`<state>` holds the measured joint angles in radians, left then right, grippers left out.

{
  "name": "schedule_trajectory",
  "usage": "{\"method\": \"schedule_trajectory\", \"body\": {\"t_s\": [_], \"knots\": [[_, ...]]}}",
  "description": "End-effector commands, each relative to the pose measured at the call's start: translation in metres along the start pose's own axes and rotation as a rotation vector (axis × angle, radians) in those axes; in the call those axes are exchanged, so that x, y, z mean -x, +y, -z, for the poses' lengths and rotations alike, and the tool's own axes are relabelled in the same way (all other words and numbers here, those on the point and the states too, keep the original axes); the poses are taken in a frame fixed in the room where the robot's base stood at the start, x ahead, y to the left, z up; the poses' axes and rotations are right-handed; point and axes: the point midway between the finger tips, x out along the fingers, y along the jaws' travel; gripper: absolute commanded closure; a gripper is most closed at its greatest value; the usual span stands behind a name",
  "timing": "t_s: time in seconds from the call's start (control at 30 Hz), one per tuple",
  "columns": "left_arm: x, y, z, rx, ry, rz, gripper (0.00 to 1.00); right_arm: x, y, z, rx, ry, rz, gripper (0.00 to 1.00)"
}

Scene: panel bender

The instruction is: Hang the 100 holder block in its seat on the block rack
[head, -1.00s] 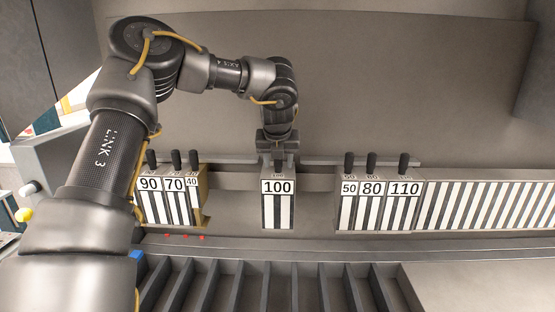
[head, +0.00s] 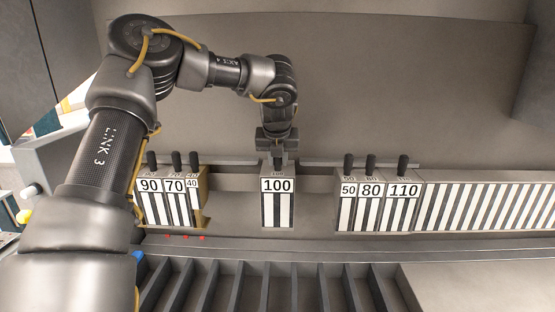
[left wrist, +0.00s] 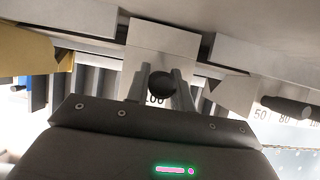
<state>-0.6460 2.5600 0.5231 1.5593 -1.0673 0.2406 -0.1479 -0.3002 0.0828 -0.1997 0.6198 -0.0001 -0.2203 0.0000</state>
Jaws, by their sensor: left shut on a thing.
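The 100 holder block (head: 277,206) is a striped block with a black knob on top. It is upright in the gap between the 40 block (head: 193,200) and the 50 block (head: 347,207), beside neither. My left gripper (head: 278,152) is above it, shut on its knob. In the left wrist view the fingers (left wrist: 160,88) close around the dark round knob (left wrist: 161,85), and the fingers partly cover the label. I cannot tell whether the block touches the rail behind it. My right gripper is not in view.
The 90 and 70 blocks (head: 174,204) stand left, the 80 and 110 blocks (head: 402,207) right, then a long striped row (head: 490,206). A dark slotted rack (head: 270,290) lies in front. A yellowish piece (head: 203,190) borders the 40 block.

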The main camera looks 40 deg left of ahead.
Motion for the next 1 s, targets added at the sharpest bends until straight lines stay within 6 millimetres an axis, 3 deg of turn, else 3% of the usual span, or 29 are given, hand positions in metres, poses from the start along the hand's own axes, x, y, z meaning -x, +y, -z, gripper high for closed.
{"method": "schedule_trajectory", "body": {"t_s": [0.5,1.0], "knots": [[0.026,-0.001,-0.015,0.002,-0.006,0.002,1.0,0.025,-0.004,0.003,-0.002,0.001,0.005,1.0],[0.028,-0.001,-0.009,0.0,-0.004,0.003,1.0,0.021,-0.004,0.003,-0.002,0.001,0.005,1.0]]}}
